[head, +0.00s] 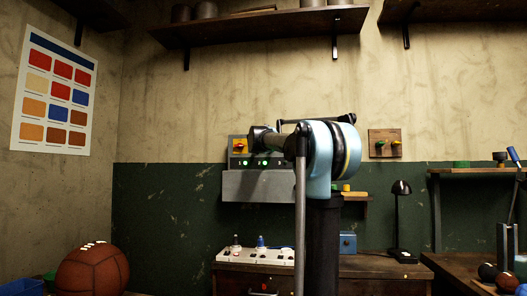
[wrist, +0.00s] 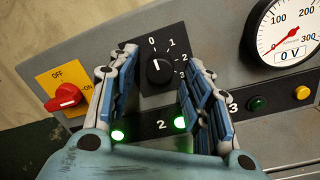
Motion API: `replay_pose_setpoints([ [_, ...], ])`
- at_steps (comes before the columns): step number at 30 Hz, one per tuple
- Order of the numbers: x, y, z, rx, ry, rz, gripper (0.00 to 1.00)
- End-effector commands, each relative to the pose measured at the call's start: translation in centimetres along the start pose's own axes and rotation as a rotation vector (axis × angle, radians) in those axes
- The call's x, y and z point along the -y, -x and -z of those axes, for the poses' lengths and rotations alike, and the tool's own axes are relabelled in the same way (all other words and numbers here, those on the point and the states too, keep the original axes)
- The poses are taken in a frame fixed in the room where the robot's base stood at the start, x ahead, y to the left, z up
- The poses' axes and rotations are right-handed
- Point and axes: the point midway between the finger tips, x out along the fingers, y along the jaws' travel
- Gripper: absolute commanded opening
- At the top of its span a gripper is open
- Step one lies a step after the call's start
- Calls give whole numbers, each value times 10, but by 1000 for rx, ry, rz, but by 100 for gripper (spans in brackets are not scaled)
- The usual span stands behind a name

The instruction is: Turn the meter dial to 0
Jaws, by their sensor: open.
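The meter dial (wrist: 159,69) is a round black knob on a black plate marked 0, 1, 2 and 3. A pale mark on the knob appears to point up toward the 0, though it is small. My gripper (wrist: 161,60) is open, with one blue-padded finger on each side of the dial; I cannot tell whether either finger touches it. The round white meter (wrist: 290,32) at the upper right has a red needle toward its lower left and a "0 V" label. In the head view, my arm hides the dial.
A red OFF/ON switch (wrist: 66,97) on a yellow plate is left of the left finger. Lit green lamps (wrist: 118,135) sit below the dial. Green and yellow buttons (wrist: 302,92) are to the right. The grey panel (head: 262,185) is on the wall above a power strip (head: 254,256).

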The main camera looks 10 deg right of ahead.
Motion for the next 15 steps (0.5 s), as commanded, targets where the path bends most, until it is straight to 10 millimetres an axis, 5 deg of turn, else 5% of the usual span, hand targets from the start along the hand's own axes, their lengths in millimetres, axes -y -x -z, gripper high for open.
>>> replay_pose_setpoints([
  [15, 0, 73, 1, -1, 0, -1, 46],
])
